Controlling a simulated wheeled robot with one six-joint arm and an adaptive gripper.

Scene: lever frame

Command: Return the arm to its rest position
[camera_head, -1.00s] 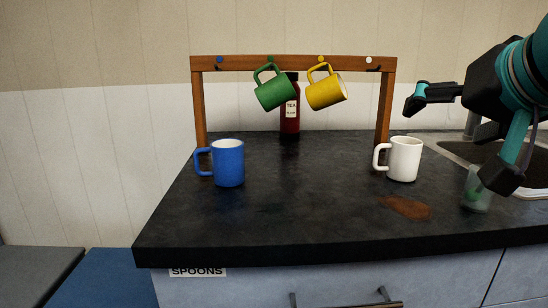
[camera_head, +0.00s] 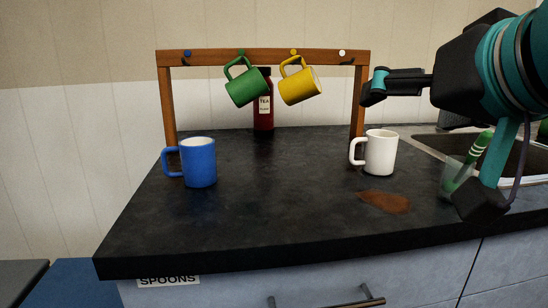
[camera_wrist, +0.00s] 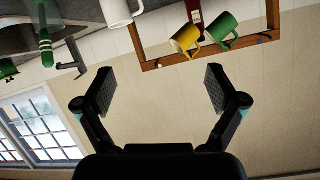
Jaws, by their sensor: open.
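My gripper (camera_head: 376,86) is at the right of the head view, beside the right post of the wooden frame. In the wrist view my gripper (camera_wrist: 160,88) has its two fingers wide apart with nothing between them. The green mug (camera_head: 247,87) and yellow mug (camera_head: 299,87) hang tilted from the wooden frame (camera_head: 265,57). They also show upside down in the wrist view, the yellow mug (camera_wrist: 185,39) beside the green mug (camera_wrist: 222,29). The blue mug (camera_head: 200,162) and white mug (camera_head: 381,153) stand upright on the dark counter (camera_head: 270,220).
A red tea bottle (camera_head: 264,118) stands behind the frame. A clear cup (camera_head: 451,178) with a green-handled brush (camera_head: 481,148) stands near the sink (camera_head: 430,143), below my arm. A brown stain (camera_head: 385,202) marks the counter. The counter's front middle is clear.

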